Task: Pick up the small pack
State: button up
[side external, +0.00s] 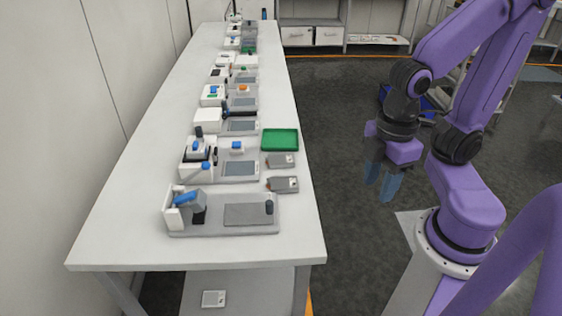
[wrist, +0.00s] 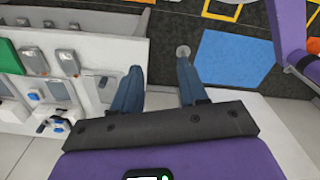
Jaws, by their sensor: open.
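Two small grey packs lie near the right edge of the white table, one (side external: 281,160) just in front of the green tray and the other (side external: 284,184) nearer the camera. Two grey packs, (wrist: 33,62) and (wrist: 68,62), also show at the left of the wrist view. A small blue-topped white block (side external: 237,147) sits on a device behind them. I cannot tell which is the task's small pack. My gripper (side external: 381,182) is open and empty, pointing down to the right of the table, apart from everything. Its two fingers (wrist: 160,66) show in the wrist view with nothing between them.
The long white table (side external: 125,230) carries a row of several white and grey devices. A green tray (side external: 280,140) lies at its right edge. A grey device base (side external: 235,230) stands nearest. A clear floor aisle (side external: 335,130) separates table and arm. Shelves (side external: 375,25) stand at the back.

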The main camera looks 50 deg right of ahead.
jog(key=o, duration=1)
jog(key=shift+c, duration=0.2)
